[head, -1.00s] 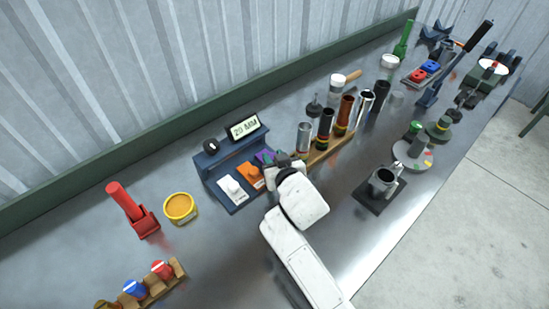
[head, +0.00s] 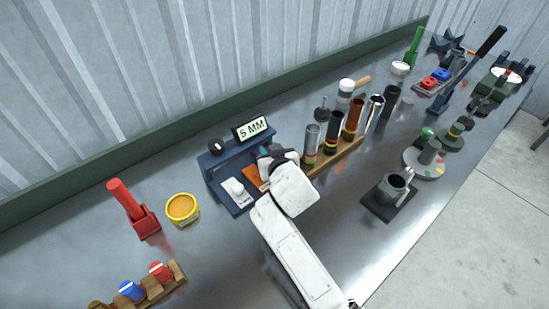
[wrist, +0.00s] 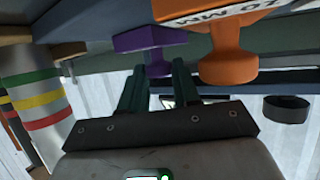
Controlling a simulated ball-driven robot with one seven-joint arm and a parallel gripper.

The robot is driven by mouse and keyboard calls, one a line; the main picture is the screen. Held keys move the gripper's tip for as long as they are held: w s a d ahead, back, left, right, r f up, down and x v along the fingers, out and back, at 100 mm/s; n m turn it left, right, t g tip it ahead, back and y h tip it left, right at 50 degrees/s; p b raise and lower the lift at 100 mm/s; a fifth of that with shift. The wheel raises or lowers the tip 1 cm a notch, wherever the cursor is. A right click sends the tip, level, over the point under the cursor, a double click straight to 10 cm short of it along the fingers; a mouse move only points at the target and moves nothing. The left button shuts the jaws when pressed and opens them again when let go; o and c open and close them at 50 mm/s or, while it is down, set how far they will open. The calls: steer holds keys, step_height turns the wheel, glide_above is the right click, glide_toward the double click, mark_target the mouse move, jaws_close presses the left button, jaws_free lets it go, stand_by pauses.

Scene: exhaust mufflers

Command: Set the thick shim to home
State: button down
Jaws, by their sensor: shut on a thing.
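The blue shim stand (head: 237,206) is at the middle of the bench, with its display (head: 250,129) reading 5 MM. A white shim (head: 236,190) with a knob lies in its left slot. An orange shim (head: 254,176) is beside it, partly hidden by my gripper (head: 272,160). In the wrist view the orange shim (wrist: 228,55) shows inverted, with a label that looks like 20 MM. A purple shim (wrist: 150,38) is beside it, its stem between the fingertips of my gripper (wrist: 158,72). My gripper is shut on the purple shim. Whether it is lifted is unclear.
A wooden rack of pipes (head: 335,152) stands close to the right of my gripper. A yellow tin (head: 181,208) and a red-handled tool (head: 134,210) are to the left. A mug on a dark plate (head: 390,194) is to the right, with bare bench in front.

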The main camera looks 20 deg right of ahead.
steer(key=shift+w+a+r, duration=0.1)
steer(key=shift+w+r, duration=0.05)
steer(key=c, duration=0.9)
jaws_free()
steer(key=shift+o, duration=0.2)
steer(key=d+v, duration=0.1)
steer(key=v, duration=0.9)
steer(key=shift+s+a, duration=0.3)
steer(key=shift+a, duration=0.2)
